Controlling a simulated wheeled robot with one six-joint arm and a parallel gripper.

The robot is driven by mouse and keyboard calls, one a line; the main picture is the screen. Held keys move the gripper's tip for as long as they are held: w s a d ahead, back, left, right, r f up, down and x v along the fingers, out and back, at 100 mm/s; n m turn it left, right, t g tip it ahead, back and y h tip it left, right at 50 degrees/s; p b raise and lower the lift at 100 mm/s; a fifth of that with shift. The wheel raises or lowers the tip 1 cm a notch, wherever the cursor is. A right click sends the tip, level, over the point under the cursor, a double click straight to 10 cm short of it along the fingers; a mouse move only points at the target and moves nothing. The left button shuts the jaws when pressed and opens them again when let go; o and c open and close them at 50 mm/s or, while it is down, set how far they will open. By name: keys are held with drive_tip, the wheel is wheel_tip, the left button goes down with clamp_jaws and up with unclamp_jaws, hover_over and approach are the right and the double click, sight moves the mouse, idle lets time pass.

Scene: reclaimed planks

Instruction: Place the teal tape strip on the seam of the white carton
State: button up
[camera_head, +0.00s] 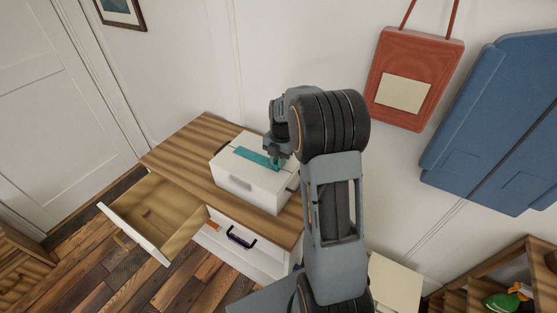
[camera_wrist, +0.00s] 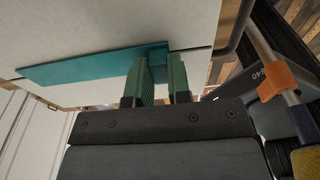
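The white carton (camera_head: 262,190) stands shut on the wooden cabinet top. The flat teal tape strip (camera_head: 256,157) lies on or just over its upper face, along the line of the seam. In the wrist view the strip (camera_wrist: 85,68) runs from the left to my fingers, and the dark seam line shows beyond its right end. My gripper (camera_head: 279,158) is at the strip's right end. In the wrist view the green fingers of my gripper (camera_wrist: 162,72) stand apart with a narrow gap, close to the strip's end. Whether the strip touches the carton all along cannot be seen.
The wooden cabinet top (camera_head: 190,146) has free room left of the carton. An open drawer (camera_head: 150,212) sticks out at the front left. A dark handle (camera_head: 241,238) is on the front below the carton. A red bag (camera_head: 415,75) and blue panel (camera_head: 495,120) are on the wall.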

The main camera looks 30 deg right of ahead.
drive_tip(key=o, duration=0.4)
wheel_tip(320, 180, up, 11)
drive_tip(key=d, duration=0.1)
drive_tip(key=shift+s+a+r+m+t+h, duration=0.15)
drive_tip(key=shift+s+a+m+t, duration=0.6)
drive_tip(key=shift+s+a+m, duration=2)
drive_tip(key=shift+s+a+f+m+t+h, duration=0.2)
drive_tip(key=shift+s+a+m+t, duration=0.7)
drive_tip(key=shift+s+m, duration=3.6)
drive_tip(key=shift+s+a+r+m+t+h, duration=0.2)
drive_tip(key=shift+s+a+m+t, duration=0.45)
drive_tip(key=shift+s+a+m, duration=2.95)
drive_tip(key=w+d+m, duration=0.3)
drive_tip(key=shift+d, duration=0.2)
